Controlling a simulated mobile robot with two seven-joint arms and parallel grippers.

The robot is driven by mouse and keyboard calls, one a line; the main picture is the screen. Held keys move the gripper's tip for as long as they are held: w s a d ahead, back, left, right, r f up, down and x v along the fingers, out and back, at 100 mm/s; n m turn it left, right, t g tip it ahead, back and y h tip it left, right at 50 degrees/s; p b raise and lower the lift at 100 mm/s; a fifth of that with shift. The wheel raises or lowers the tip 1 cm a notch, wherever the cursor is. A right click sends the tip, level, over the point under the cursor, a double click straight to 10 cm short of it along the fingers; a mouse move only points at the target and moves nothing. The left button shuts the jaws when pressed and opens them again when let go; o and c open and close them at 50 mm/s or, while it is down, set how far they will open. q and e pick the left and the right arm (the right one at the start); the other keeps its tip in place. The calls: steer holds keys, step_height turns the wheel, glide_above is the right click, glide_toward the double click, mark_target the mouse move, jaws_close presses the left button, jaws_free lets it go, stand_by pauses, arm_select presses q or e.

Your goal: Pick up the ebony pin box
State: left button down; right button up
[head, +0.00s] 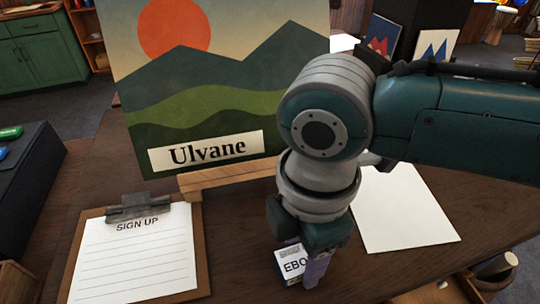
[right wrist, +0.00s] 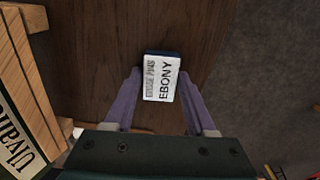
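The ebony pin box (head: 291,262) is a small white-faced box with dark sides, on the wooden table below my right gripper. In the right wrist view the box (right wrist: 161,80) reads "EBONY" and lies between the two purple fingers. My right gripper (head: 308,262) points down at the box, and one finger covers its right part in the head view. In the right wrist view the gripper (right wrist: 160,85) is open, with one finger close along each side of the box. Whether either finger touches it is hard to tell. My left gripper is not in view.
A sign-up clipboard (head: 135,255) lies to the left. A wooden stand (head: 225,176) with the large "Ulvane" picture (head: 200,80) is behind the box. A blank white sheet (head: 405,212) lies to the right. The table's edge is close by on the right.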

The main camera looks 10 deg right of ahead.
jaws_close()
stand_by(0.3)
